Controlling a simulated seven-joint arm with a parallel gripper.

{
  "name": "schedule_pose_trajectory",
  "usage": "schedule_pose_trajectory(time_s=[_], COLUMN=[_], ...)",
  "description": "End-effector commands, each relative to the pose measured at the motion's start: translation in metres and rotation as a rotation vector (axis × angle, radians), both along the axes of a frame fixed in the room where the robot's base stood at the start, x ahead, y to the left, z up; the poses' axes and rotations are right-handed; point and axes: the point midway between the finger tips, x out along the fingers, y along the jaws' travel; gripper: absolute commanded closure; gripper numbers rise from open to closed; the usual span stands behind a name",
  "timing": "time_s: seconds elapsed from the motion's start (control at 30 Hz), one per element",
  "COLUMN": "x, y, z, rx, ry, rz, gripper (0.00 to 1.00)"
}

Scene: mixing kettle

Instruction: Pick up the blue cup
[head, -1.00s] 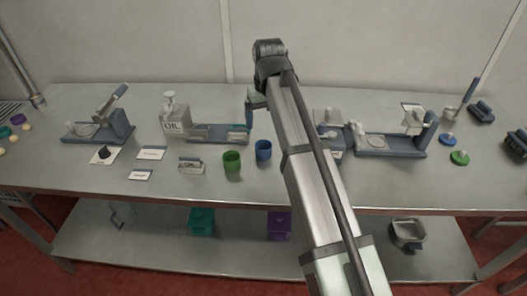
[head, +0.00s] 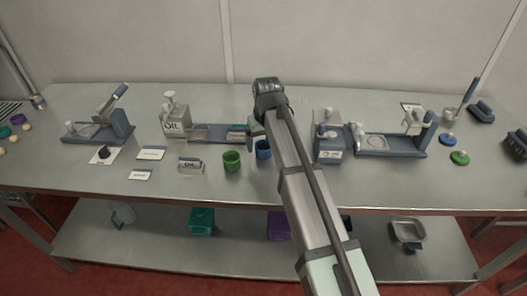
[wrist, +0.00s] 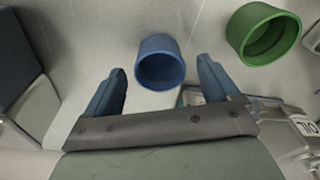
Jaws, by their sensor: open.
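The blue cup (head: 263,150) stands on the steel table, partly covered by my arm in the head view. In the wrist view the blue cup (wrist: 160,62) is upright, with its open mouth showing, ahead of and between the two fingers. My gripper (wrist: 161,85) is open and empty; its blue fingers are apart from the cup. In the head view my gripper (head: 254,133) is mostly hidden behind my wrist, just behind and above the cup.
A green cup (head: 231,161) stands close to the left of the blue cup and also shows in the wrist view (wrist: 263,33). An oil dispenser (head: 174,118) and a small labelled block (head: 190,165) stand further left. Another dispenser (head: 328,140) stands to the right. The table front is clear.

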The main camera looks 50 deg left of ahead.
Motion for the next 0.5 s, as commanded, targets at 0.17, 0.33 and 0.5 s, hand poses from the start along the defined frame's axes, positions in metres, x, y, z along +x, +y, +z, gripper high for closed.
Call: schedule_pose_trajectory(time_s=[0.17, 0.33, 0.5], x=[0.001, 0.001, 0.001], y=[0.002, 0.003, 0.003], z=[-0.020, -0.023, -0.023], rx=[-0.001, 0.000, 0.000], ry=[0.000, 0.000, 0.000], rz=[0.000, 0.000, 0.000], gripper=[0.12, 0.12, 0.19])
